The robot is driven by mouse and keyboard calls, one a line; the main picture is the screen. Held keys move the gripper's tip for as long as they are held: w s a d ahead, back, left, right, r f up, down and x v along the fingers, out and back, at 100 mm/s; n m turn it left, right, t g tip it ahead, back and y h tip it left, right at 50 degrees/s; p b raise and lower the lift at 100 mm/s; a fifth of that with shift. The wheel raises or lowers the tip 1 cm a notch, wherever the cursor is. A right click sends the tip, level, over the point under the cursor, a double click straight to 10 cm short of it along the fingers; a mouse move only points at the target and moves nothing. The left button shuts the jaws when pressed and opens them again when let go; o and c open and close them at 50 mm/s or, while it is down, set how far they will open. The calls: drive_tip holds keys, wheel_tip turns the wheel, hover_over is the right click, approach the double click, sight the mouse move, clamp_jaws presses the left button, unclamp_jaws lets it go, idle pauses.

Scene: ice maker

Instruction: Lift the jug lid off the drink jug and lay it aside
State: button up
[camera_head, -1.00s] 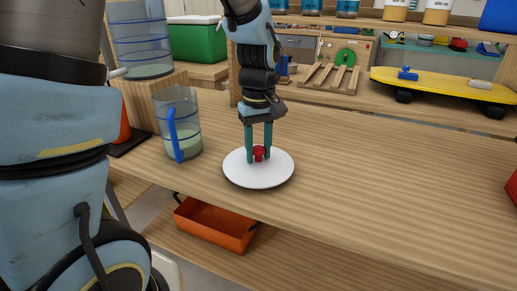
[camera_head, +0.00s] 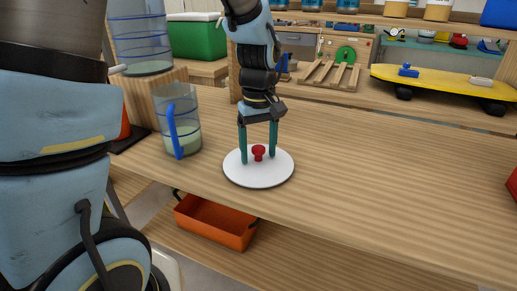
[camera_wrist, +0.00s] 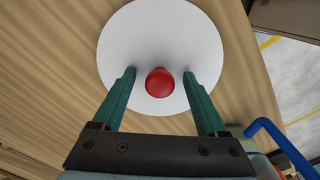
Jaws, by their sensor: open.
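The jug lid (camera_head: 272,176) is a white disc with a red knob (camera_head: 258,153), and it lies flat on the wooden table. My gripper (camera_head: 259,158) is over it, with its fingers open on either side of the knob and apart from it. In the wrist view the lid (camera_wrist: 160,30) and the red knob (camera_wrist: 160,82) show between the spread green fingers (camera_wrist: 159,74). The drink jug (camera_head: 190,115) stands uncovered to the left of the lid. It is clear, with a blue handle and pale liquid low inside. Its blue handle also shows in the wrist view (camera_wrist: 285,145).
A large clear container (camera_head: 140,40) stands on a wooden block behind the jug. An orange bin (camera_head: 213,222) sits on the shelf below the table's front edge. A yellow skateboard (camera_head: 440,82) lies on the back shelf.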

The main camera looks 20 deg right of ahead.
wheel_tip(320, 180, up, 11)
drive_tip(key=shift+p, duration=0.35)
drive_tip(key=shift+f, duration=0.1)
idle(0.3)
